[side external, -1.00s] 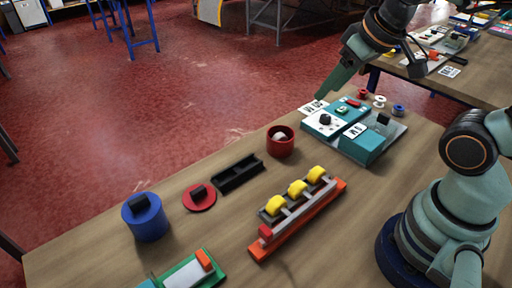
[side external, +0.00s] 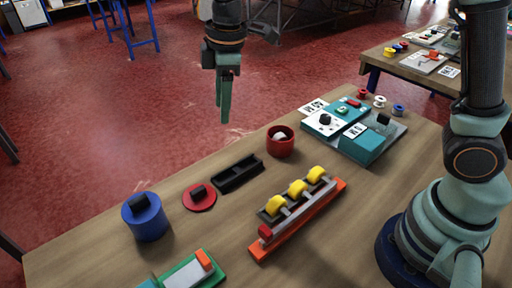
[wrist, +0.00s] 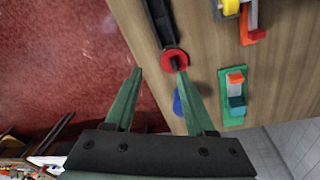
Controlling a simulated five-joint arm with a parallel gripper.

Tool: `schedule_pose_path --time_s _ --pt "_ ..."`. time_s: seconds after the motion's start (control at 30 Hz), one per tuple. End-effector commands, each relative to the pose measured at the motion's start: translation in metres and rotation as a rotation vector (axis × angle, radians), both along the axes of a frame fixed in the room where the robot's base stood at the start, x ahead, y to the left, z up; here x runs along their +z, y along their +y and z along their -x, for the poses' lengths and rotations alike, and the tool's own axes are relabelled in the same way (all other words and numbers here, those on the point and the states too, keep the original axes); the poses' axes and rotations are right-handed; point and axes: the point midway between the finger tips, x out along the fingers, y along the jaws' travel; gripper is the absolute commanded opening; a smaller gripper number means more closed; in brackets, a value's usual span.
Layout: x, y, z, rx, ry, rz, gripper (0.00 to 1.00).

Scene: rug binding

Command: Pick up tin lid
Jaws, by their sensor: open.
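The tin lid (side external: 206,203) is a flat red disc with a black block-shaped handle on top. It lies on the wooden table between a blue cylinder and a black tray. In the wrist view the tin lid (wrist: 167,57) shows near the tip of the right-hand finger. My gripper (side external: 224,120) hangs with its fingers pointing down, high above the table's far-edge side and apart from the lid. In the wrist view my gripper (wrist: 160,72) is open, with nothing between its green fingers.
The blue cylinder (side external: 149,222) with a black top stands left of the lid. The black tray (side external: 238,174) and a red cup (side external: 281,146) are to the right. An orange rack (side external: 263,247) with yellow rollers and a green block (side external: 180,277) stand nearer. Teal boxes (side external: 361,147) sit farther right.

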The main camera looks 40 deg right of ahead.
Motion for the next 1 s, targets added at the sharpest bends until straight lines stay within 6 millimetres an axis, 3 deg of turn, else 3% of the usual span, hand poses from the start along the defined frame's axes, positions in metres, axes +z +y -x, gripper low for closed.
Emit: schedule_pose_path --time_s 0.03,0.2,0.4,0.57,0.83,1.0 --pt "-0.013 0.015 -0.005 0.071 0.024 0.015 0.55" --pt "-0.048 0.056 -0.014 0.282 0.077 0.053 0.55" --pt "-0.073 0.08 -0.016 0.418 0.111 0.074 0.55" --pt "-0.087 0.084 -0.016 0.443 0.119 0.079 0.55" --pt "-0.131 0.084 -0.015 0.44 0.12 0.078 0.55" --pt "-0.145 0.083 -0.016 0.439 0.118 0.078 0.55"
